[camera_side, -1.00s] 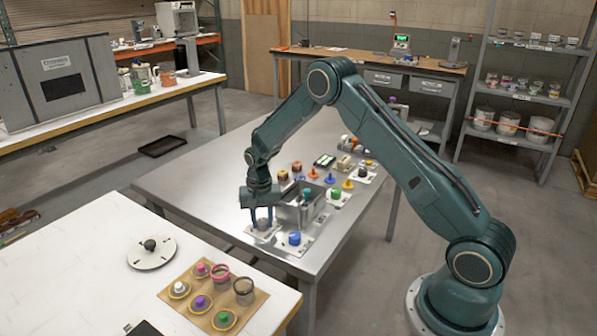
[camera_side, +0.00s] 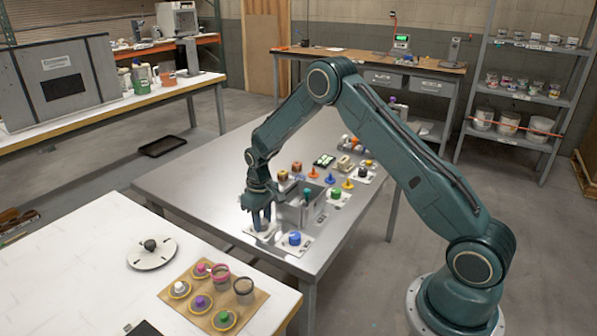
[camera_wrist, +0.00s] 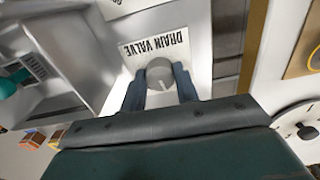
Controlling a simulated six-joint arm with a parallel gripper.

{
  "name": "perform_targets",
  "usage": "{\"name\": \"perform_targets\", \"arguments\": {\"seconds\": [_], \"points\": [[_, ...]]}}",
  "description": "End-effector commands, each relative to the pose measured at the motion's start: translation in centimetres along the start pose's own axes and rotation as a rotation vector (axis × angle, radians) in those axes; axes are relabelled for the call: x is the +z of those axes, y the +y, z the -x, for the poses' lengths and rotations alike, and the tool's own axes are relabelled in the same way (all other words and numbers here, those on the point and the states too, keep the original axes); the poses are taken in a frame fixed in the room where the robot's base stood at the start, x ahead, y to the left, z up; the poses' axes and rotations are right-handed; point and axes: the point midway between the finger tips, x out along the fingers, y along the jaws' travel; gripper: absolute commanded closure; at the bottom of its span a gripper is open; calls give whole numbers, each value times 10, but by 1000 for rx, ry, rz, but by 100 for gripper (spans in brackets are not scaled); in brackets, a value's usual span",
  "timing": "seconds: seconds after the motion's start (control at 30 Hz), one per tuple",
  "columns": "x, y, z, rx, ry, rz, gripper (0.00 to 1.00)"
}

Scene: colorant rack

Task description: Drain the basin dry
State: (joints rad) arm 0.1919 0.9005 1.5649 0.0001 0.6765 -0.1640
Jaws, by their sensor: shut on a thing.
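My gripper (camera_side: 261,219) is at the near side of the steel table, just in front of the basin. In the wrist view its two fingers (camera_wrist: 161,84) are closed on a round grey knob, the drain valve (camera_wrist: 160,72), on a white plate printed "DRAIN VALVE" (camera_wrist: 157,46). A pointer line shows on the knob's face. The steel basin (camera_side: 290,216) stands beside the valve; in the wrist view it is at the left (camera_wrist: 88,50). A teal-green knobbed item (camera_wrist: 8,86) is at or in it. In the side view the fingers hide most of the valve. The basin's water level cannot be told.
A blue knob (camera_side: 295,239) on a white plate is right of the valve. A green knob (camera_side: 335,193) and several coloured pieces stand farther back. A white table (camera_side: 95,262) in front holds a round disc (camera_side: 152,262) and a brown board (camera_side: 240,317) with colored caps.

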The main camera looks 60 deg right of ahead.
Motion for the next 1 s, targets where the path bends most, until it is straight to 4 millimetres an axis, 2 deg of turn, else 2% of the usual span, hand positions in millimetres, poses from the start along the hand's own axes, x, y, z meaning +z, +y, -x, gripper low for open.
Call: {"name": "perform_targets", "arguments": {"seconds": [0.5,0.7,1.0], "points": [[0,0,1,0,1,462,92],[-1,0,1,1,2,572,92],[-1,0,1,1,2,634,92]]}}
